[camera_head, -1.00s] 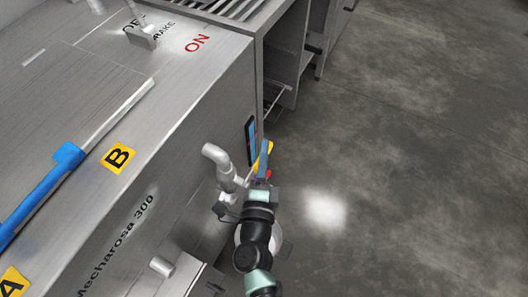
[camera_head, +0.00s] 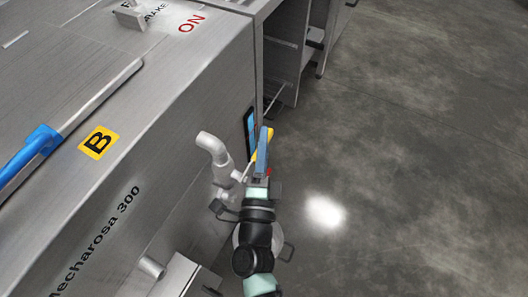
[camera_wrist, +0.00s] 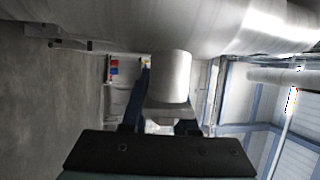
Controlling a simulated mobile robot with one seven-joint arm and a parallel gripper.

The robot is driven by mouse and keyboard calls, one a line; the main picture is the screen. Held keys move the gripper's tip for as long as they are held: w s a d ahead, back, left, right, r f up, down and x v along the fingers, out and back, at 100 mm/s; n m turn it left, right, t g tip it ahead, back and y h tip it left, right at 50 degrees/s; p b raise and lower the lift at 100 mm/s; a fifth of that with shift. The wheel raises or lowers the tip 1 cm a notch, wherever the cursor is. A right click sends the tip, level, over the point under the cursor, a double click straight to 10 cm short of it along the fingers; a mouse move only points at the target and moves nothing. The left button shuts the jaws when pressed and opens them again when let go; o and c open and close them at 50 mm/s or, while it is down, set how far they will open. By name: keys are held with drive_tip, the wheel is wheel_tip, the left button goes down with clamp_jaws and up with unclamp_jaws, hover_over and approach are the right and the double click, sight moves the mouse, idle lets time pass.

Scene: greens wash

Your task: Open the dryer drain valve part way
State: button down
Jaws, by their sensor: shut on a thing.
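My gripper (camera_head: 263,152) has blue fingers and stands just right of the pale elbow pipe (camera_head: 212,147) on the dryer's end. A yellow piece (camera_head: 268,136), apparently the drain valve's handle, shows at the fingers, and my gripper is shut on it. The grip itself is mostly hidden. In the wrist view, one blue finger (camera_wrist: 140,98) shows, with a small yellow spot near its tip. A grey metal cylinder (camera_wrist: 170,78) covers much of the other finger. The valve's body and opening cannot be made out.
The steel dryer (camera_head: 170,110), with a yellow B label (camera_head: 99,142) and blue-sleeved bar (camera_head: 35,150), fills the left. A dark-framed blue screen (camera_head: 250,128) is close beside my fingers. A steel bench stands behind. The concrete floor (camera_head: 420,170) at right is clear.

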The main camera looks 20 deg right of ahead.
drive_tip(key=t+b, duration=0.1)
drive_tip(key=b, duration=0.2)
drive_tip(key=r+n+t+b, duration=0.1)
drive_tip(key=b, duration=0.2)
drive_tip(key=a+n+t+b, duration=0.1)
drive_tip(key=b, duration=0.2)
drive_tip(key=shift+s+r+t+h+b, duration=0.35)
drive_tip(key=shift+t+h, duration=0.05)
drive_tip(key=r+n+t+b, duration=0.1)
drive_tip(key=b, duration=0.1)
drive_tip(key=shift+s+a+b, duration=0.1)
drive_tip(key=shift+b, duration=0.3)
drive_tip(key=shift+s+a+r+n+t+b, duration=0.1)
drive_tip(key=shift+r+n+t+b, duration=0.3)
drive_tip(key=shift+b, duration=0.15)
drive_tip(key=c, duration=0.7)
unclamp_jaws()
drive_tip(key=shift+r, duration=0.1)
drive_tip(key=p+v, duration=0.2)
drive_tip(key=v, duration=1.1)
drive_tip(key=shift+p, duration=0.4)
